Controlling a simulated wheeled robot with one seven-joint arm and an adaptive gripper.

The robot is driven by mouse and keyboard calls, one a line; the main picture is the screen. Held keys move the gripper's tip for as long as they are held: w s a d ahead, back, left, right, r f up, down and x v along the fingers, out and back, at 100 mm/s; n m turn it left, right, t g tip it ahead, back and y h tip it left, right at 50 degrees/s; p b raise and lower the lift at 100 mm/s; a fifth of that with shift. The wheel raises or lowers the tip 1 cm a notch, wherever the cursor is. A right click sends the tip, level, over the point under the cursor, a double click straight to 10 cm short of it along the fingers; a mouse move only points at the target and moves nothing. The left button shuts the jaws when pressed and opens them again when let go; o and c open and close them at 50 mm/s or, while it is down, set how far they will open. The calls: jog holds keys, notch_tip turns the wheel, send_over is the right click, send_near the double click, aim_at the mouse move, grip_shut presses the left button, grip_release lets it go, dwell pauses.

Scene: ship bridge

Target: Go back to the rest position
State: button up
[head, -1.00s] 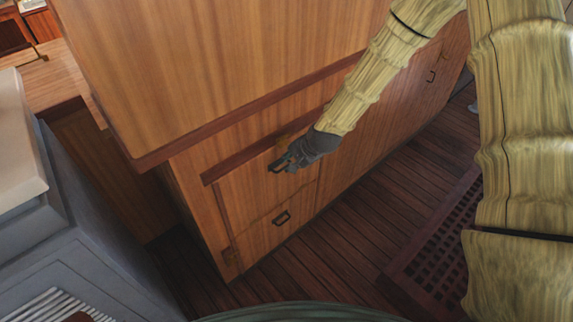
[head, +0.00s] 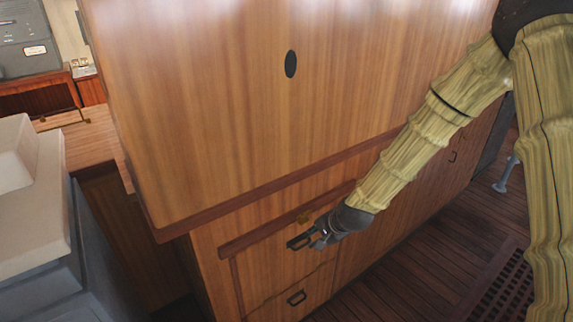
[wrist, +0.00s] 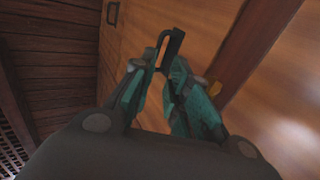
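My gripper (head: 314,237), dark grey, is at the black upper drawer handle (head: 297,241) on the wooden cabinet in the head view. In the wrist view, my gripper's teal fingers (wrist: 164,66) lean in toward each other, with the handle (wrist: 174,42) at their tips. Some gap shows between the fingers. I cannot tell whether they grip the handle or only stand around it. My arm is stretched down from the upper right of the head view.
The wooden cabinet (head: 210,120) fills the middle, with a protruding ledge above its drawers. A grey console (head: 40,220) stands at the left. Plank floor (head: 440,255) with a dark grating (head: 510,290) lies at the right.

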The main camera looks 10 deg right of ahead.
jog(key=s+d+f+n+g+h, duration=0.1)
jog(key=s+f+n, duration=0.1)
jog(key=s+f, duration=0.55)
jog(key=s+d+f+n+g, duration=0.1)
jog(key=s+f+n+g, duration=0.15)
jog(key=s+f, duration=0.55)
jog(key=s+d+f+n+g+h, duration=0.1)
jog(key=s+f+n, duration=0.2)
jog(key=s, duration=0.9)
jog(key=s+d+f+n+g+h, duration=0.1)
jog(key=s+f+n, duration=0.3)
jog(key=s, duration=0.8)
jog(key=shift+d+f, duration=0.3)
jog(key=shift+d, duration=0.3)
